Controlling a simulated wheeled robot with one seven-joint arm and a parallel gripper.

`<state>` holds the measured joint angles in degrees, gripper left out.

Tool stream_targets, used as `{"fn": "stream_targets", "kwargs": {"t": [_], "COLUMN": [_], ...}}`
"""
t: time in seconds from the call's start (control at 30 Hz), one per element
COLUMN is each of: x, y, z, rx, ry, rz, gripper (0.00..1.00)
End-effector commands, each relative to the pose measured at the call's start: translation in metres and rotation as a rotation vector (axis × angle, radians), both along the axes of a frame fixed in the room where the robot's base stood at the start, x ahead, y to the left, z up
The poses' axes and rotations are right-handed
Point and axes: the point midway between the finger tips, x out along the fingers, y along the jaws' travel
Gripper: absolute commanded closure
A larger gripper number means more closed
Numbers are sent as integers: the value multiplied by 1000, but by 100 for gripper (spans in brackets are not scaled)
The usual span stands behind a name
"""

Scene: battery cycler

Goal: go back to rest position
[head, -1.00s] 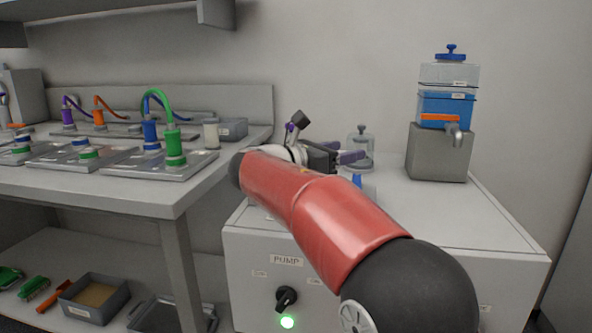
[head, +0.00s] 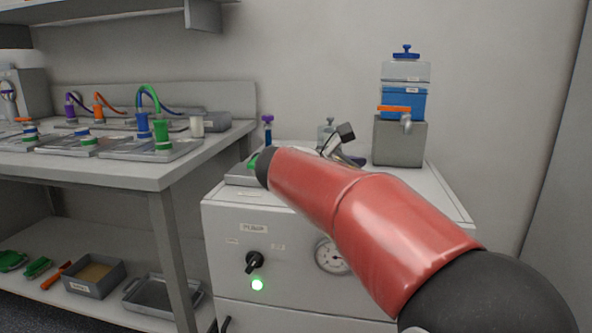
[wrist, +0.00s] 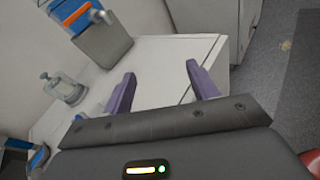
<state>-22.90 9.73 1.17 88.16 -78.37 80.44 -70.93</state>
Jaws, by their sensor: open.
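My gripper is open and empty. Its two purple fingers show in the wrist view (wrist: 161,84), spread apart above the white top of the pump cabinet (wrist: 165,62). In the head view my red arm reaches over the same cabinet (head: 228,262) and hides most of the gripper. Only part of the wrist and a bit of purple finger show behind the arm. Nothing is held between the fingers.
A grey block (head: 398,143) carries a blue liquid container (head: 404,103) with a tap. A small glass jar (wrist: 62,88) stands near it. The left bench (head: 130,172) holds several plates with coloured connectors. Floor shows at right in the wrist view.

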Motion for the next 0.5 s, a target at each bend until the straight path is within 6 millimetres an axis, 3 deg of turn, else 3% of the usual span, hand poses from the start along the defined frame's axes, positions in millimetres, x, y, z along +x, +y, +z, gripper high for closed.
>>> {"fn": "stream_targets", "kwargs": {"t": [0.27, 0.37, 0.5], "x": [-67, -108, -181], "y": [-44, -57, -61], "z": [-43, -69, -118], "rx": [408, 636, 1038], "ry": [-126, -213, -394], "rz": [-125, -226, -464], "gripper": [41, 41, 41]}}
